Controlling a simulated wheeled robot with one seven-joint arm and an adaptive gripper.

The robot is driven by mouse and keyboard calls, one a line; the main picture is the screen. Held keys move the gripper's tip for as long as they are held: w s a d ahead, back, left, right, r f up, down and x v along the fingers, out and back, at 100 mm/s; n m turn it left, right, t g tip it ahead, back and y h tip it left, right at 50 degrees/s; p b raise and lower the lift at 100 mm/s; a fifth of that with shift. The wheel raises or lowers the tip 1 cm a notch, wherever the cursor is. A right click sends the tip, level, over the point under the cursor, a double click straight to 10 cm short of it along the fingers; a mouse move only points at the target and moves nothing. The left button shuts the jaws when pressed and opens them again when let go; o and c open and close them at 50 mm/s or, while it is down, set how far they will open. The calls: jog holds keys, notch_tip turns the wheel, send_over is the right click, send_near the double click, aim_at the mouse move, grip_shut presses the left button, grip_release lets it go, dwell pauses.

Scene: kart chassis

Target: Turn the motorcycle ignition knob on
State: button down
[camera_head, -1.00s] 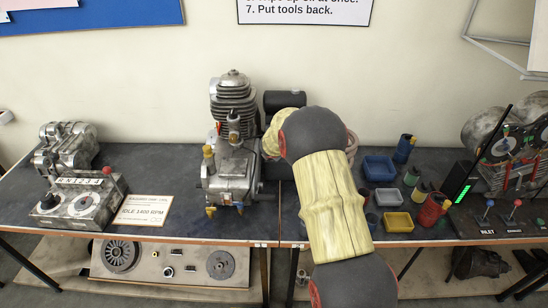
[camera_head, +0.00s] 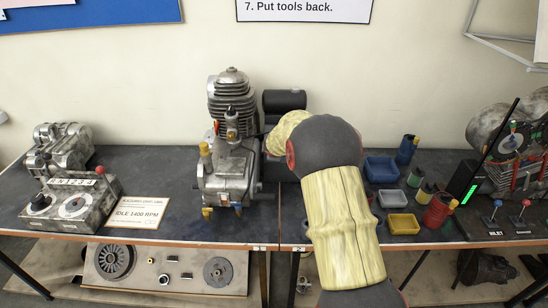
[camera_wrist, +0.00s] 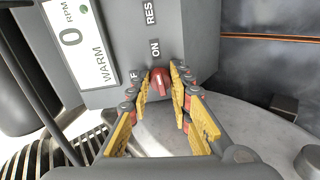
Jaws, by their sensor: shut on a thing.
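The red ignition knob (camera_wrist: 159,82) sits at the edge of a grey panel (camera_wrist: 120,82) in the wrist view. The panel's display (camera_wrist: 80,40) reads "0 RPM" and "WARM". In the head view my arm hides the knob and my gripper.
The finned engine (camera_head: 232,95) stands left of my arm. A control box (camera_head: 70,205) is at the bench's left. Blue (camera_head: 381,170) and yellow (camera_head: 403,224) trays and several cups stand to the right. A metal housing (camera_wrist: 200,140) lies under my fingers in the wrist view.

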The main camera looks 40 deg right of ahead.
jog(key=shift+m, duration=0.6)
jog(key=c, duration=1.6)
grip_release()
jog(key=v, duration=1.2)
jog(key=shift+s+f, duration=0.1)
